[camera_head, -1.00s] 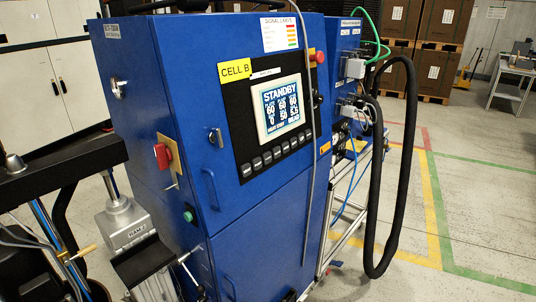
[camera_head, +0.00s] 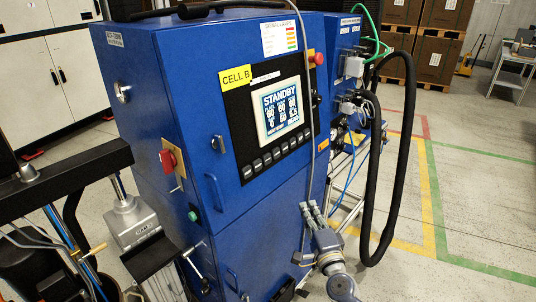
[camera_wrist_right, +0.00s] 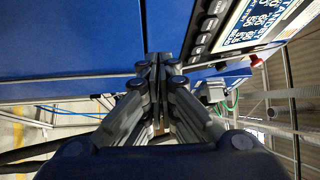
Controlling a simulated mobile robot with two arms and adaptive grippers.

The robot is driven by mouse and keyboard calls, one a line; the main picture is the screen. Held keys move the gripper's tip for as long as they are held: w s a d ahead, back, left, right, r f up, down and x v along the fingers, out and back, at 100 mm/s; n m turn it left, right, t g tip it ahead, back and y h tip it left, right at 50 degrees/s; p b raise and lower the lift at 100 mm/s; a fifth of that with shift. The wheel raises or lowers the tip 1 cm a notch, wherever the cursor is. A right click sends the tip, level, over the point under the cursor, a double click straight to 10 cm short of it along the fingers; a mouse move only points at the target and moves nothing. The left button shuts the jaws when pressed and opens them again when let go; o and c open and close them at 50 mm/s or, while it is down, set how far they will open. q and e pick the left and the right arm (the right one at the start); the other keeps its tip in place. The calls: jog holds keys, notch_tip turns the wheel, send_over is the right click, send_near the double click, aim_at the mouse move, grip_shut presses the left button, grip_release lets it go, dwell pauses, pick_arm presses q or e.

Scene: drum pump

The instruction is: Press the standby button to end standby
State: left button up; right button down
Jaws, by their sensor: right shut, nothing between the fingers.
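The blue CELL B cabinet (camera_head: 165,110) has a lit screen (camera_head: 277,111) reading STANDBY in a black panel. A slanting row of small grey buttons (camera_head: 277,153) runs under the screen; their labels are too small to read, so I cannot tell which one is the standby button. My right gripper (camera_head: 312,210) is shut and empty, in front of the cabinet's lower door, below and right of the button row. In the right wrist view its closed fingers (camera_wrist_right: 158,62) point toward the blue front, with the buttons (camera_wrist_right: 206,30) and the screen (camera_wrist_right: 262,25) at upper right. My left gripper is not in view.
A red switch (camera_head: 168,160) and a green button (camera_head: 192,216) are on the cabinet's left side. A grey cable hangs down the front, right of the screen. A thick black hose (camera_head: 401,190) loops at the right. Ram equipment (camera_head: 130,220) stands at the left front.

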aim_at(267, 159)
notch_tip(267, 159, up, 13)
jog(key=a+m+t, duration=0.1)
jog(key=m+t, duration=0.1)
jog(key=m, duration=0.1)
jog(key=shift+w+f+p, duration=0.2)
jog(key=shift+w+p, duration=0.1)
jog(key=shift+p, duration=0.15)
jog(key=shift+a+y, duration=0.15)
jog(key=shift+y, duration=0.15)
jog(key=w+a+f+b, duration=0.1)
jog(key=w+a+b, duration=0.4)
jog(key=a, duration=0.2)
jog(key=shift+f, duration=0.3)
jog(key=shift+w, duration=0.1)
jog(key=shift+a+f, duration=0.1)
dwell(0.3)
jog(key=shift+w+a, duration=0.2)
jog(key=shift+w, duration=0.05)
